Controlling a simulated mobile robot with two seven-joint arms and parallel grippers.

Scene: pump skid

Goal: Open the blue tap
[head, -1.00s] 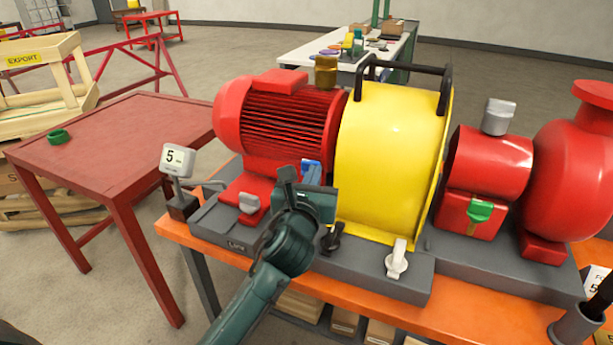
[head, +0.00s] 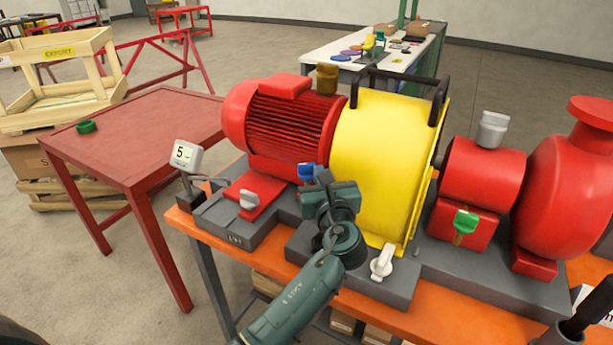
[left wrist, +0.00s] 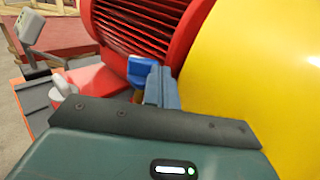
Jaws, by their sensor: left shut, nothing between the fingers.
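The blue tap (head: 306,172) sits low beside the red motor, near the yellow guard. It also shows in the left wrist view (left wrist: 140,72), just left of my fingers and partly hidden by them. My left gripper (head: 324,178) is shut and empty, just right of the blue tap in the head view. In the left wrist view its shut fingers (left wrist: 162,88) are close to the tap; I cannot tell whether they touch it. My right gripper is not in view.
The red motor (head: 292,132) and yellow guard (head: 383,165) hem in the tap. White handles (head: 248,199) (head: 382,263) and a green handle (head: 465,222) are on the skid. A red table (head: 140,130) holds a green ring (head: 86,126).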

